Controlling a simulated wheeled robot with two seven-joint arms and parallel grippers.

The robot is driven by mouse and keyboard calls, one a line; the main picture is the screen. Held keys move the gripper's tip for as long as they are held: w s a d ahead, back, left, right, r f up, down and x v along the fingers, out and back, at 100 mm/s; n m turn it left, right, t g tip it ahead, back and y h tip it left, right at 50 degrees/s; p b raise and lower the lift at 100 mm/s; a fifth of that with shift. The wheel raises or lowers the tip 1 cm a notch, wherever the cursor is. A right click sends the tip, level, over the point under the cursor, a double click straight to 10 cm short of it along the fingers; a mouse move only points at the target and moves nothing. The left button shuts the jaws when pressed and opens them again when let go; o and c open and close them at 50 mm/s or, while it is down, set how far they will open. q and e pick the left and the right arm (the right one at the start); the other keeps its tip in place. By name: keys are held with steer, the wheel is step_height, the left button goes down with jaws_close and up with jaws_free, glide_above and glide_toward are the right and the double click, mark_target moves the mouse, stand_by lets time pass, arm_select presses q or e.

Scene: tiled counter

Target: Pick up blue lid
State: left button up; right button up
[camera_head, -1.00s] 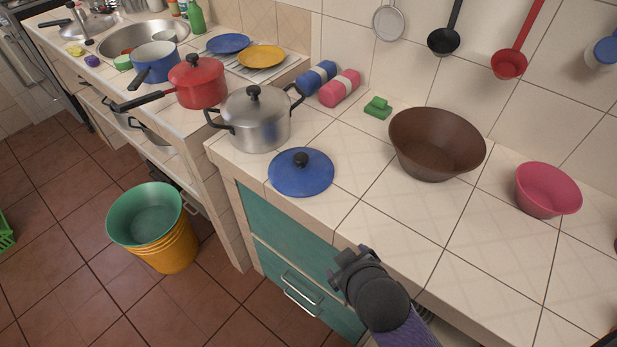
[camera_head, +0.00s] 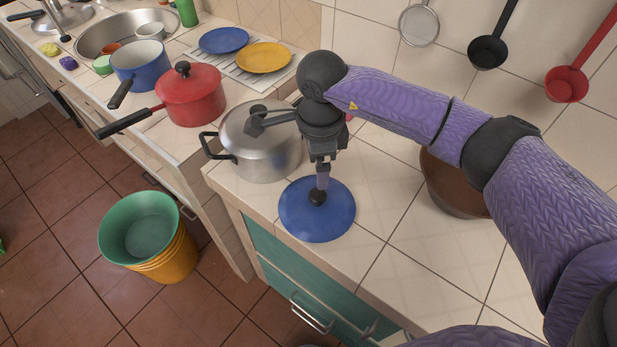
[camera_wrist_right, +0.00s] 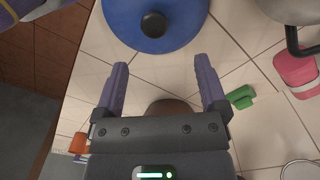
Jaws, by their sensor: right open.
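The blue lid (camera_head: 300,222) lies flat on the tiled counter, beside the steel pot. Its black knob (camera_head: 317,197) faces up. My right gripper (camera_head: 322,186) is over the lid, pointing down with its fingers close to the knob. In the right wrist view the lid (camera_wrist_right: 125,34) is at the top, with its knob (camera_wrist_right: 153,24) beyond the fingertips. The right gripper (camera_wrist_right: 161,62) is open there, with nothing between its fingers. My left gripper is not in view.
The steel pot (camera_head: 262,155) stands just behind the lid, partly hidden by my right gripper. A brown bowl (camera_head: 447,190) is mostly behind my right arm. A red saucepan (camera_head: 192,100) stands farther left. The counter's front edge is close to the lid.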

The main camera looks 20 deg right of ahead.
mark_target(318, 194)
steer(key=s+f, duration=0.2)
steer(key=f, duration=0.3)
steer(key=w+f+b, duration=0.1)
steer(key=f, duration=0.2)
steer(key=shift+a+f+b, duration=0.1)
steer(key=shift+f+b, duration=0.2)
steer(key=shift+f, duration=0.3)
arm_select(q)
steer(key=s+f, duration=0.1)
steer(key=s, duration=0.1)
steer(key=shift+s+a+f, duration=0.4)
arm_select(e)
steer(key=shift+w, duration=0.1)
steer(key=shift+c, duration=0.7)
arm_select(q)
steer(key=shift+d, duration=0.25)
arm_select(e)
jaws_close()
